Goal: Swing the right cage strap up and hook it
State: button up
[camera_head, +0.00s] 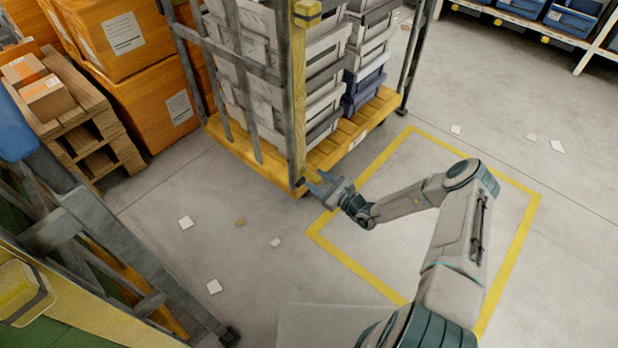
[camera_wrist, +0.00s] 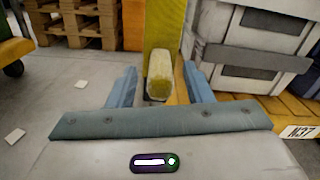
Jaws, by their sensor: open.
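The cage (camera_head: 262,72) stands at the top centre of the head view, loaded with grey crates. A yellow strap (camera_head: 298,95) hangs down its near corner, with a yellow block (camera_head: 307,12) at the top. In the wrist view the strap (camera_wrist: 168,22) runs down to a pale yellow end piece (camera_wrist: 160,72). My gripper (camera_head: 322,186) is at the strap's lower end. In the wrist view my gripper (camera_wrist: 161,88) is open, with one blue finger on each side of the end piece and visible gaps. Whether the end piece lies fully between the fingers is unclear.
The cage has a yellow wheeled base (camera_head: 345,135). Wooden pallets (camera_head: 98,130) and orange boxes (camera_head: 150,95) stand left. A grey-green frame (camera_head: 85,215) is at the lower left. Paper scraps lie on the floor. Floor inside the yellow marking (camera_head: 400,298) is clear except for my arm.

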aim_at(302, 170)
jog(key=shift+b+x, duration=0.35)
jog(key=shift+x, duration=1.55)
